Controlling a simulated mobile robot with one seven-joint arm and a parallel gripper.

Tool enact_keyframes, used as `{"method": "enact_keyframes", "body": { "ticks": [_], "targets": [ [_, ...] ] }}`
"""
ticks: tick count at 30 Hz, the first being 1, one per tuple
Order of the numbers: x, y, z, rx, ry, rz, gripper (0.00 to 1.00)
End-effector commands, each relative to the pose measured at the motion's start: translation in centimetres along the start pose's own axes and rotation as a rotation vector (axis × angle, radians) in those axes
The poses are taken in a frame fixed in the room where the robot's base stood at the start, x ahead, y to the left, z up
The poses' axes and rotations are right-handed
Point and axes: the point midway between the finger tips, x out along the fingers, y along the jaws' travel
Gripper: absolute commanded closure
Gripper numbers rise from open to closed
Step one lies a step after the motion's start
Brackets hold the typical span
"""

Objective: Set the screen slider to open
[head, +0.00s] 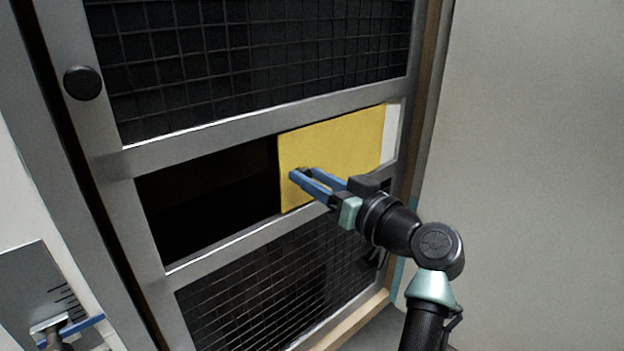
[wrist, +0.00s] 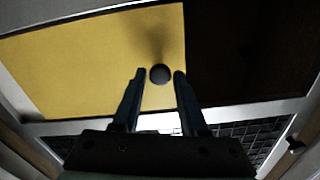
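The screen slider is a yellow panel (head: 335,135) in the middle opening of the screen door. It covers the right part of that opening, and the left part is a dark gap (head: 205,200). In the wrist view the yellow panel (wrist: 80,60) fills the upper left. A dark round knob (wrist: 160,74) sits on the panel near its edge. My gripper (head: 302,174) reaches the panel's left side from the right. In the wrist view my gripper (wrist: 160,76) is open, with a fingertip on either side of the knob and small gaps visible.
The door's grey metal frame (head: 215,131) surrounds the opening. Dark mesh screens lie above (head: 250,50) and below (head: 270,290). A black round knob (head: 83,82) is on the frame at upper left. A marked grey plate with a blue lever (head: 85,325) is at lower left. A plain wall (head: 530,150) stands right.

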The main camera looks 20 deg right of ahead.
Motion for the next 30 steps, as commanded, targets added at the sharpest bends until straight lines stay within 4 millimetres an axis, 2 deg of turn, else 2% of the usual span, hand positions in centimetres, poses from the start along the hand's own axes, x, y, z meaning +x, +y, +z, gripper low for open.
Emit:
{"method": "enact_keyframes", "body": {
  "ticks": [1,3,14,17,30],
  "targets": [
    [0.0,0.0,0.0,0.0,0.0,0.0,0.46],
    [0.0,0.0,0.0,0.0,0.0,0.0,0.36],
    [-0.5,0.0,0.0,0.0,0.001,0.0,0.36],
    [-1.8,0.1,0.1,0.0,0.002,0.002,0.36],
    [-10.9,0.1,0.1,-0.001,0.001,0.003,0.36]
  ]
}}
